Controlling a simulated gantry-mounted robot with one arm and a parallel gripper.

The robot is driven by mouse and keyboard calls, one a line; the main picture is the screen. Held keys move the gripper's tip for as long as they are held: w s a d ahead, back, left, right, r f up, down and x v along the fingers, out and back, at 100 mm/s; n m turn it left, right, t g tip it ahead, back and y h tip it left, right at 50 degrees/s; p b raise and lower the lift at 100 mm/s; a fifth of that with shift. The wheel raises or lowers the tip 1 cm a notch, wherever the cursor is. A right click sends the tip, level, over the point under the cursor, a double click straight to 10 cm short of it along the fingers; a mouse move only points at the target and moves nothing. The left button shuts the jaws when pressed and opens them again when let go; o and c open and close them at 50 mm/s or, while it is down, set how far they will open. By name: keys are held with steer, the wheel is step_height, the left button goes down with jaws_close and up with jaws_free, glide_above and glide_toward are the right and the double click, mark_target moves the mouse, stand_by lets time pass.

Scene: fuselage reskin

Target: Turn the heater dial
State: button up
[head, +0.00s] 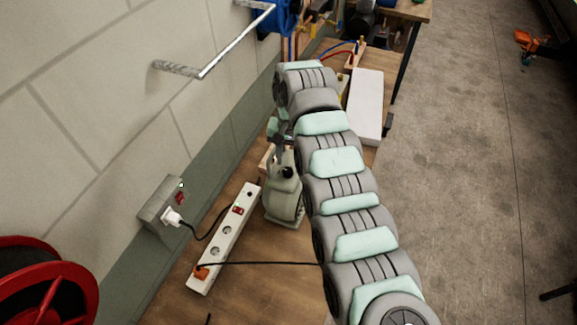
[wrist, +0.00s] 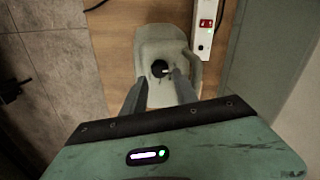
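The heater (head: 284,207) is a small pale grey-green unit standing on the wooden bench beside the power strip. Its round black dial (head: 287,172) is on top; a small light mark shows on it in the wrist view (wrist: 159,68). My gripper (wrist: 160,76) is open, its two fingers apart and pointing down at the heater. In the wrist view the dial appears between the fingertips, with a gap on each side. I cannot tell how far above the dial the tips are. In the head view my gripper (head: 279,152) is partly hidden by my arm.
A white power strip (head: 228,234) with a red switch lies left of the heater, and a black cable crosses the bench (head: 255,285). A wall socket (head: 160,207) and red reel (head: 45,285) are at the left. A white box (head: 367,105) lies beyond my arm.

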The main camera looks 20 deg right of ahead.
mark_target(290, 170)
step_height(290, 170, up, 7)
steer(key=b, duration=0.1)
steer(key=shift+f, duration=0.15)
steer(key=shift+d, duration=0.1)
stand_by(0.3)
